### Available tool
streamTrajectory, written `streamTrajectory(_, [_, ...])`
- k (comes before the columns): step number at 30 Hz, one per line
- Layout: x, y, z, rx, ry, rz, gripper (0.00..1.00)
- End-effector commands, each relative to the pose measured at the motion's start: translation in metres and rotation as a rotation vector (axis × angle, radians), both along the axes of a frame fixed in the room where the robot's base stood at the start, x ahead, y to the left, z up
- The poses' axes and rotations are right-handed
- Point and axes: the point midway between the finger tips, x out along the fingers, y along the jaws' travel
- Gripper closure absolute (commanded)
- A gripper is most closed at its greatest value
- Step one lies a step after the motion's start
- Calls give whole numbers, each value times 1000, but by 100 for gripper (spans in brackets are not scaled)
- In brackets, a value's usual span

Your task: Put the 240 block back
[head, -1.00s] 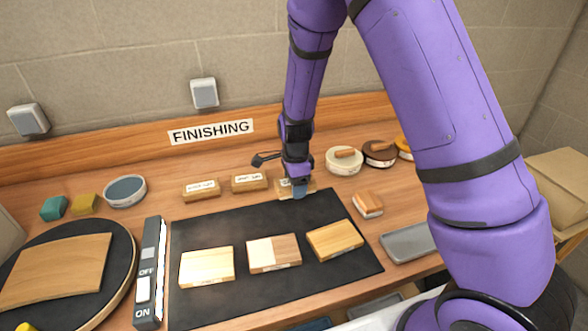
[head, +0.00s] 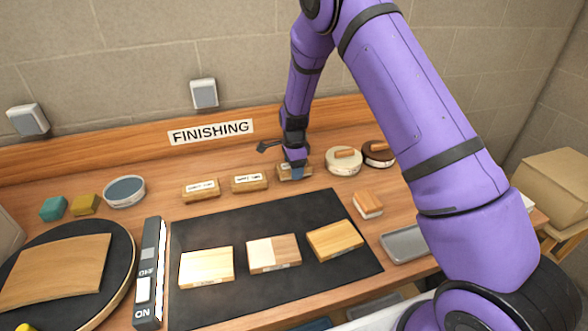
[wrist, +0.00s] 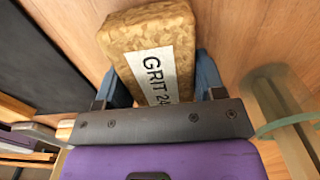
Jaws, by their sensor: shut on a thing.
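The 240 block (head: 284,174) is a tan, speckled block with a white label. In the wrist view the block (wrist: 150,28) shows "GRIT 24", with the rest of the label cut off by the gripper. My gripper (head: 296,174) is shut on it, with blue fingers on either side in the wrist view (wrist: 162,82). In the head view it is in line with two similar labelled blocks (head: 201,190) (head: 249,182), at the right end of their row behind the black mat. I cannot tell whether it touches the table.
A round cream tin (head: 343,163) stands close to the right of my gripper, with a dark tin (head: 379,156) beyond. The black mat (head: 205,228) holds three wooden samples. A small sanding block (head: 368,204) and a grey tray (head: 404,244) lie to the right.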

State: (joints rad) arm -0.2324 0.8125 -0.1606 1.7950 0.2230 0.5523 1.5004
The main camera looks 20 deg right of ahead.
Motion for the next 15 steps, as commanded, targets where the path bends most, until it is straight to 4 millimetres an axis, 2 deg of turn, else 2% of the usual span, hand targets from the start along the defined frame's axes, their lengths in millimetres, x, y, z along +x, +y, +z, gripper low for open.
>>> streamTrajectory(2, [0, 0, -6, 0, 1, -1, 67])
streamTrajectory(13, [0, 0, -9, 0, 0, -1, 67])
streamTrajectory(14, [0, 0, -9, 0, -1, -1, 30])
streamTrajectory(15, [0, 0, -8, 0, -1, -1, 21])
